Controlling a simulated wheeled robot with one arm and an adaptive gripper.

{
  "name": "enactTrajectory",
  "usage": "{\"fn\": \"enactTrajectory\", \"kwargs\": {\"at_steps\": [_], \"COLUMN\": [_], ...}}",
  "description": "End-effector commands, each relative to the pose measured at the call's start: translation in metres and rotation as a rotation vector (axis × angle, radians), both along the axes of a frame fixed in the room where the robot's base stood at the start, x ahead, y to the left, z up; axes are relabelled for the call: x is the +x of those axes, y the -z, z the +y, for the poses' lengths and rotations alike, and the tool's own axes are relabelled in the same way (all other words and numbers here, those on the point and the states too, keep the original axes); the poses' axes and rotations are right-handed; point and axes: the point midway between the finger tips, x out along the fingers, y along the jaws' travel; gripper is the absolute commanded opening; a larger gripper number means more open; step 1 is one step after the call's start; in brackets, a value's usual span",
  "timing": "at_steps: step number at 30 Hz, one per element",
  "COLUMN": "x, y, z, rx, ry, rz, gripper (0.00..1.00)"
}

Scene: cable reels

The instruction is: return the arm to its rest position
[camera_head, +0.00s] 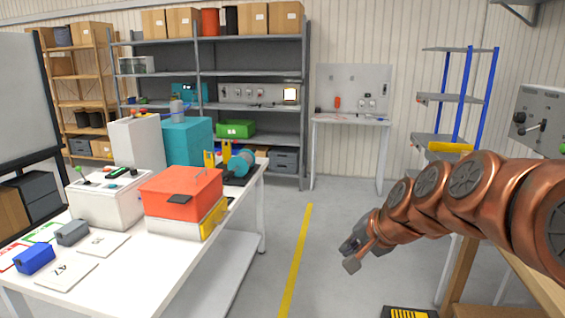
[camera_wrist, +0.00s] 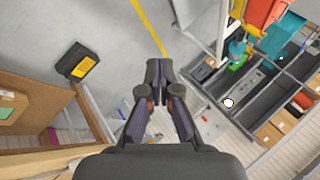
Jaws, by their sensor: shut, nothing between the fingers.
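My copper-coloured arm reaches in from the right side of the head view. My gripper (camera_head: 355,258) hangs at its end over the open grey floor, to the right of the yellow floor line. In the wrist view my gripper (camera_wrist: 159,70) is shut, with its dark fingertips together and nothing held. It touches nothing that I can see.
A white table (camera_head: 205,262) at the left bears an orange box (camera_head: 181,190), a white control box (camera_head: 107,198) and a blue block (camera_head: 35,259). Grey shelves (camera_head: 250,47) stand behind. A wooden-framed bench (camera_head: 460,275) is under my arm. Floor beside the yellow line (camera_head: 297,255) is clear.

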Motion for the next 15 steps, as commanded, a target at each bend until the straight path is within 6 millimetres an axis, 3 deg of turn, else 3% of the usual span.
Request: {"fn": "enactTrajectory", "kwargs": {"at_steps": [1, 7, 12, 15], "x": [-0.027, -0.139, -0.232, -0.276], "y": [0.010, 0.062, 0.095, 0.105], "z": [0.006, 0.009, -0.008, -0.021], "rx": [-0.050, -0.239, -0.369, -0.423], "ry": [-0.064, -0.322, -0.514, -0.597], "rz": [0.042, 0.248, 0.427, 0.514], "gripper": [0.00, 0.00, 0.00, 0.00]}}
